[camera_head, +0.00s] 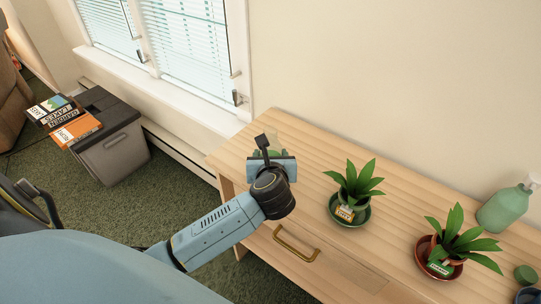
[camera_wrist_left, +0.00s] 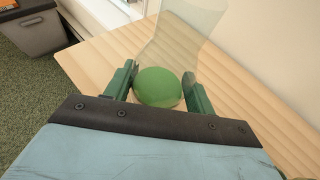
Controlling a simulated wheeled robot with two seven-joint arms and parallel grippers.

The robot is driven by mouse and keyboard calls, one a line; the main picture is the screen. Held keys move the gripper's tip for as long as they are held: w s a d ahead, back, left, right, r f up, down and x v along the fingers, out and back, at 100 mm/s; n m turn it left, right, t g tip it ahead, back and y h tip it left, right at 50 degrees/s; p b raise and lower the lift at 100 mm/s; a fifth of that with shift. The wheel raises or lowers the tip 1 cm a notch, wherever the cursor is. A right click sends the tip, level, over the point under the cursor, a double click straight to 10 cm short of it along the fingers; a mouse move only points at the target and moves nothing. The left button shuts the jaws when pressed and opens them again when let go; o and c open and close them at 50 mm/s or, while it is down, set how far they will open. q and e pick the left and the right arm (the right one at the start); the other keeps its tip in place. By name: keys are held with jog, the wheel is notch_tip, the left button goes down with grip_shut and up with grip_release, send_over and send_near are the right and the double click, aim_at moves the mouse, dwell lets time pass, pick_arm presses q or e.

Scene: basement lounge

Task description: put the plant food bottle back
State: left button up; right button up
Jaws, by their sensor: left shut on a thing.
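My left gripper (camera_head: 272,157) is over the left end of the wooden cabinet top. It is shut on a see-through container with a round green part (camera_wrist_left: 158,87), which sits between the fingers in the left wrist view. The clear part stretches up beyond the green part. No label shows, so I cannot tell whether it is the plant food bottle. In the head view the wrist hides its lower part, and I cannot tell if it touches the wood. A green pump bottle (camera_head: 505,210) stands at the cabinet's right. My right gripper is not in view.
The wooden cabinet (camera_head: 300,150) holds two potted plants, one in a green pot (camera_head: 350,213) and one in a reddish pot (camera_head: 440,266). A small green round thing (camera_head: 525,275) is at the far right. A lidded grey bin (camera_head: 115,150) stands left on the carpet.

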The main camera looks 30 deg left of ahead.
pick_arm(q)
jog(key=shift+f, duration=0.15)
jog(key=o, duration=1.1)
jog(key=shift+o, duration=0.2)
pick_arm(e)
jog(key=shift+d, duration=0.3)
pick_arm(q)
jog(key=shift+s+d+r, duration=0.1)
jog(key=shift+d+r, duration=0.05)
jog(key=shift+r, duration=0.1)
jog(key=p+v, duration=0.1)
jog(key=v, duration=1)
jog(key=shift+s+d, duration=0.15)
jog(key=shift+s, duration=0.1)
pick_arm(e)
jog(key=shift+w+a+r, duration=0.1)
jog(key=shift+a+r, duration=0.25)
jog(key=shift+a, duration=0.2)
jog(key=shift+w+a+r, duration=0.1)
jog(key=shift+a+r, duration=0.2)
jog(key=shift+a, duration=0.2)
pick_arm(q)
jog(key=shift+r, duration=0.1)
